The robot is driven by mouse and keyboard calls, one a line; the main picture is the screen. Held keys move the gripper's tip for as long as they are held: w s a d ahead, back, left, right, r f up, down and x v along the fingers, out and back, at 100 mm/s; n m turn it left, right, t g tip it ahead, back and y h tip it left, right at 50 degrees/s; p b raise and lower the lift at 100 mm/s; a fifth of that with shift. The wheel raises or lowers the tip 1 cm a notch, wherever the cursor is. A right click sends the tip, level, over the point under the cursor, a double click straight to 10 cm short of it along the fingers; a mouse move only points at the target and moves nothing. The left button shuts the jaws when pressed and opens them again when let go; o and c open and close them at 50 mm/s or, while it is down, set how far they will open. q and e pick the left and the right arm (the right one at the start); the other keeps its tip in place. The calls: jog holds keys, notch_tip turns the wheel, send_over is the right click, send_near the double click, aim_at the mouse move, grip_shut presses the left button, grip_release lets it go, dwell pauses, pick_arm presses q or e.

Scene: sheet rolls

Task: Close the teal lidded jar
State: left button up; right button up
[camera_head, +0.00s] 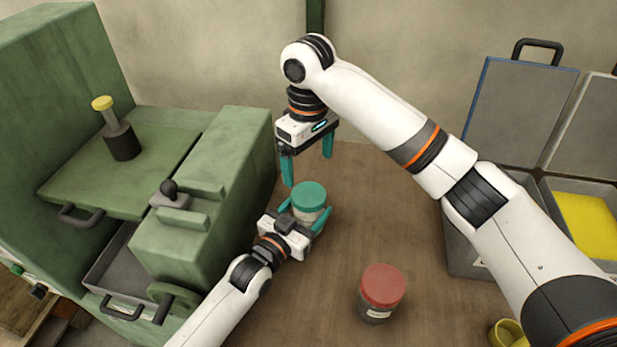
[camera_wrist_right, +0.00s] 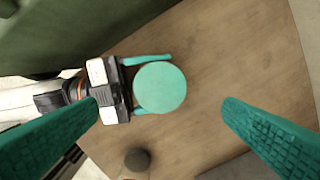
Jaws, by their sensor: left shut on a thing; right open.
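The teal lidded jar (camera_head: 309,198) stands on the brown table, its round teal lid on top and a pale body below. My left gripper (camera_head: 306,210) is shut around the jar body from the lower left. In the right wrist view the lid (camera_wrist_right: 160,86) shows from above, with the left gripper's fingers (camera_wrist_right: 151,84) on either side of the jar. My right gripper (camera_head: 308,169) is open and empty, pointing down above and slightly behind the jar. I cannot tell how tightly the lid sits.
A red-lidded jar (camera_head: 381,290) stands at the front right. A green machine (camera_head: 185,200) with handles and a drawer fills the left. Open grey cases (camera_head: 520,110) stand at the right, one with yellow content (camera_head: 590,226). A yellow cup (camera_head: 508,333) is at the lower right.

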jog(key=shift+r, duration=1.8)
pick_arm(q)
jog(key=o, duration=2)
jog(key=shift+c, duration=0.2)
jog(key=v, duration=1.2)
jog(key=shift+b, duration=0.3)
pick_arm(e)
jog(key=shift+f, duration=0.3)
pick_arm(q)
jog(key=shift+r, duration=0.1)
pick_arm(e)
jog(key=shift+r, duration=0.1)
